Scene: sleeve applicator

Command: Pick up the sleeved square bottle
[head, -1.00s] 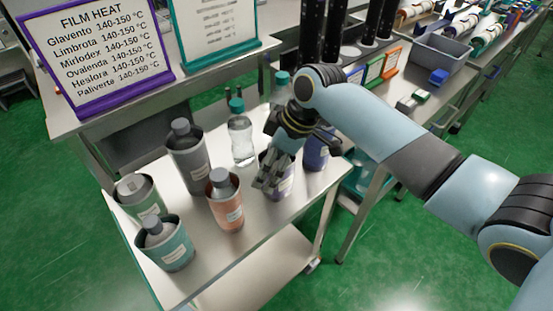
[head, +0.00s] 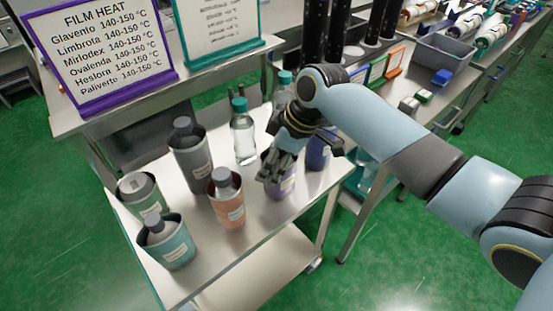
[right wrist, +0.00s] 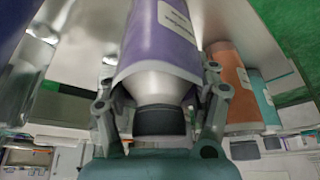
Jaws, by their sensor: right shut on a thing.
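The purple-sleeved bottle (head: 283,187) stands on the cart, partly hidden behind my right gripper (head: 272,172) in the head view. In the right wrist view the purple sleeve (right wrist: 158,40) with a white label fills the top middle, with a pale shoulder and dark cap below it. The right gripper's fingers (right wrist: 160,85) lie on both sides of the bottle's shoulder and cap end, shut on it. I cannot tell whether it is lifted, or clearly see that it is square. My left gripper is not in view.
On the cart (head: 215,262) stand a salmon-sleeved bottle (head: 229,205), a grey one (head: 190,160), teal (head: 172,247) and green (head: 143,195) ones, a clear bottle (head: 244,140) and a dark blue one (head: 318,152) close to my gripper. A bench with a film-heat sign (head: 100,45) is behind.

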